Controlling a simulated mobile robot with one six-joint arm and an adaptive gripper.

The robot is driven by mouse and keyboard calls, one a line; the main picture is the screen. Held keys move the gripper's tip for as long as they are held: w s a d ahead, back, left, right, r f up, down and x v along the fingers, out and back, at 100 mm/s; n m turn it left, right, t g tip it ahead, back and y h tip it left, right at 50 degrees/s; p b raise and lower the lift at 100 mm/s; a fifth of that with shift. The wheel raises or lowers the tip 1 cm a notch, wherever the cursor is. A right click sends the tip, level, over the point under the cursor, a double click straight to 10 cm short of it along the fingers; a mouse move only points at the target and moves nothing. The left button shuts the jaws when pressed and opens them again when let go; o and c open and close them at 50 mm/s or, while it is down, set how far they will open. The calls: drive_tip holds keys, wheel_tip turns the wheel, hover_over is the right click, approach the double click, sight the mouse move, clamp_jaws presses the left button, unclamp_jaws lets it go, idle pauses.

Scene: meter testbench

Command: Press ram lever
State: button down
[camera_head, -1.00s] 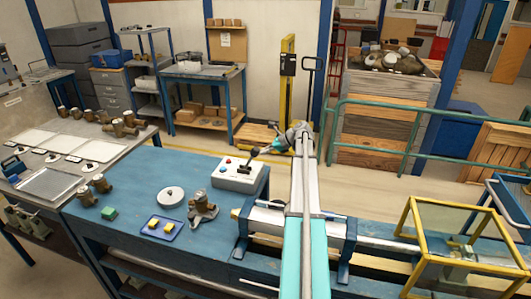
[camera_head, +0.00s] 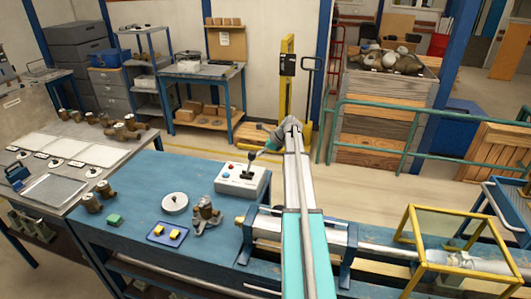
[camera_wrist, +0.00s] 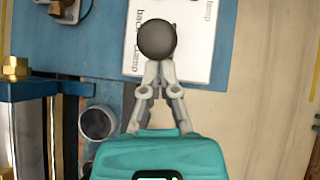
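The ram lever (camera_head: 249,164) is a dark stick standing on a white control box (camera_head: 232,187) with red and blue buttons, at the far edge of the blue bench. In the wrist view its round black knob (camera_wrist: 157,39) is over the white labelled panel (camera_wrist: 192,62). My gripper (camera_wrist: 160,66) is just below the knob in that picture, with its grey fingers close together. The fingertips reach the knob's lower edge; whether they touch it, I cannot tell. In the head view my gripper (camera_head: 265,151) is small, beside the lever's top.
The ram cylinder (camera_head: 330,232) lies in blue supports at the bench's right, running towards a yellow-framed guard (camera_head: 408,228). A brass meter (camera_head: 206,214), a white disc (camera_head: 175,203) and a blue tray (camera_head: 157,239) stand left of it.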

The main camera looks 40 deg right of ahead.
drive_tip(key=w+p, duration=0.1)
drive_tip(key=w+a+r+g+h+p, duration=0.1)
drive_tip(key=w+a+g+p, duration=0.1)
drive_tip(key=shift+r, duration=0.3)
drive_tip(key=w+a+g+h+p, duration=0.1)
drive_tip(key=w+a+g+h, duration=0.1)
drive_tip(key=w+a, duration=0.2)
drive_tip(key=shift+w+f, duration=0.35)
drive_tip(key=shift+w, duration=0.3)
drive_tip(key=shift+a, duration=0.1)
drive_tip(key=shift+r+p, duration=0.15)
drive_tip(key=shift+p, duration=0.15)
drive_tip(key=p+v, duration=1.2)
drive_tip(key=v, duration=0.1)
drive_tip(key=shift+d, duration=0.3)
